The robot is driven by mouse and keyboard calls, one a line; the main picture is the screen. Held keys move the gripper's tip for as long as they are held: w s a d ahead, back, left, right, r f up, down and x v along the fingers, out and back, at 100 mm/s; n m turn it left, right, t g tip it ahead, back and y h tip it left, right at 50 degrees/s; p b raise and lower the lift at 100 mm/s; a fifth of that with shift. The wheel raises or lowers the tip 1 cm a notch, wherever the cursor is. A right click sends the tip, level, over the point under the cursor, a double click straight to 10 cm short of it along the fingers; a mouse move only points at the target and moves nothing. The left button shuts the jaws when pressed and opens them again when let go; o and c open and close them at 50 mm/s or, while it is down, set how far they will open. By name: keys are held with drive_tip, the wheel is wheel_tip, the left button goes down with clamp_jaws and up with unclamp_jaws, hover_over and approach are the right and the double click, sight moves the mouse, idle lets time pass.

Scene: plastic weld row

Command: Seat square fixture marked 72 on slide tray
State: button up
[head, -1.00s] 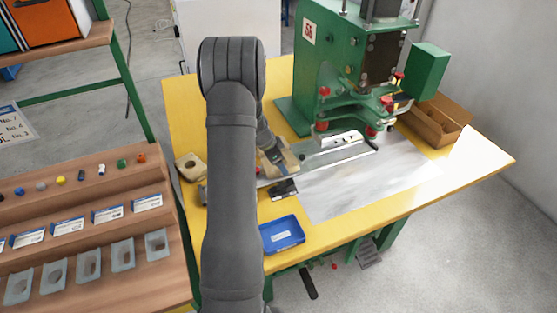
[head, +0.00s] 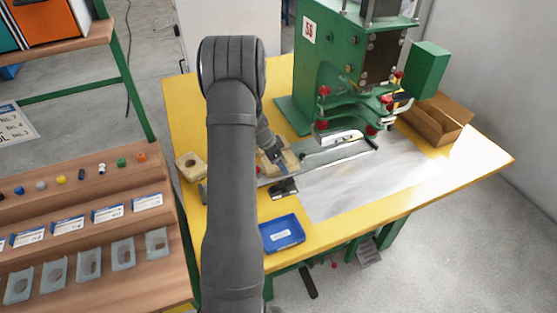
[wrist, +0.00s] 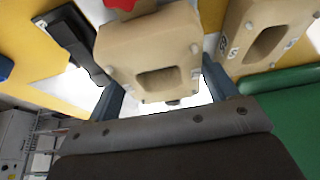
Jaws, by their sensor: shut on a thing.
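My gripper (wrist: 165,98) is shut on a beige square fixture (wrist: 150,45) with a rounded rectangular opening, its fingers on either side. The fixture's number is not readable. In the head view my gripper and the held fixture (head: 288,159) are over the left part of the slide tray (head: 335,152), left of the green press. My arm partly hides this spot, and I cannot tell whether the fixture touches the tray. A second beige fixture (head: 190,166) lies on the yellow table at the left. A beige fixture with dark marks (wrist: 268,38) also shows in the wrist view.
The green press (head: 335,75) stands behind and right of my gripper. A cardboard box (head: 437,121) is at the right. The metal sheet (head: 370,185) is clear.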

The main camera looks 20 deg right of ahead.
drive_tip(key=shift+f, duration=0.45)
drive_tip(key=shift+r, duration=0.1)
drive_tip(key=o, duration=1.1)
drive_tip(key=c, duration=0.3)
drive_tip(key=shift+c, duration=0.2)
wheel_tip(320, 180, up, 7)
idle(0.5)
drive_tip(key=shift+f, duration=3.55)
